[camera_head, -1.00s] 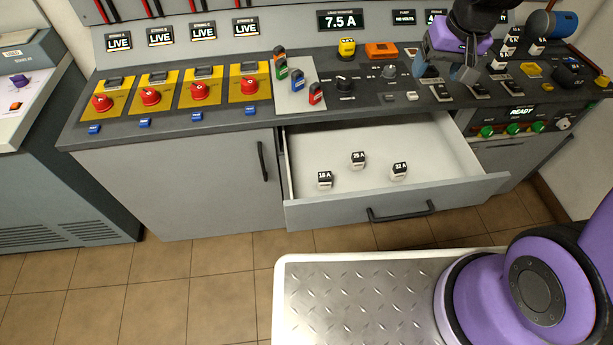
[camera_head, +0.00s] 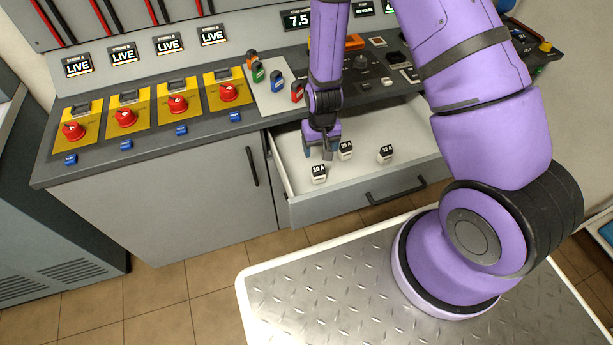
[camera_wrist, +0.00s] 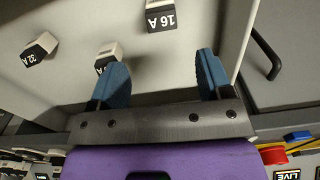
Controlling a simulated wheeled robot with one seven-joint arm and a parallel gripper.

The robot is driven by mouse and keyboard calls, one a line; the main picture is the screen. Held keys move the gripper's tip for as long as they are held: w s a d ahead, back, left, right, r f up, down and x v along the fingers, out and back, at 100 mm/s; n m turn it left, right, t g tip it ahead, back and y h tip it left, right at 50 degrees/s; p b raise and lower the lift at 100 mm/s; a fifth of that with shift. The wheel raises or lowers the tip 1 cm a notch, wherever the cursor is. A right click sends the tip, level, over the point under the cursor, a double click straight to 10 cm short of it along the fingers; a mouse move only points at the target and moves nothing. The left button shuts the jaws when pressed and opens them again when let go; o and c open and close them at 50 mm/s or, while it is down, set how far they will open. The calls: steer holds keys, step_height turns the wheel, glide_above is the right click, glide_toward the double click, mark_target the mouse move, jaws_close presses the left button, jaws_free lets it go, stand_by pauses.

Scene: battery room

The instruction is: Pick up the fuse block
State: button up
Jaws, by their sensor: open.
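Three small white fuse blocks with black labelled tops stand in the open drawer (camera_head: 420,140). The 16 A block (camera_head: 319,174) is nearest the drawer's left front; it also shows at the top of the wrist view (camera_wrist: 161,18). The middle block (camera_head: 346,150) reads 25 A; in the wrist view (camera_wrist: 110,50) my left finger partly covers it. The 32 A block (camera_head: 385,153) is at the right, and at the left of the wrist view (camera_wrist: 39,49). My gripper (camera_head: 321,152) is open and empty over the drawer's left part, just behind the 16 A block; its blue fingers (camera_wrist: 160,78) are apart.
The counter (camera_head: 190,133) above the drawer holds red rotary switches on yellow plates and several small coloured blocks. The drawer front with its black handle (camera_head: 395,191) stands out from the cabinet. The drawer floor around the blocks is clear.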

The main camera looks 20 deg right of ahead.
mark_target(318, 167)
steer(key=shift+s+a+f, duration=0.1)
steer(key=shift+a+f, duration=0.15)
steer(key=shift+f, duration=5.6)
steer(key=shift+c, duration=0.2)
steer(key=c, duration=1)
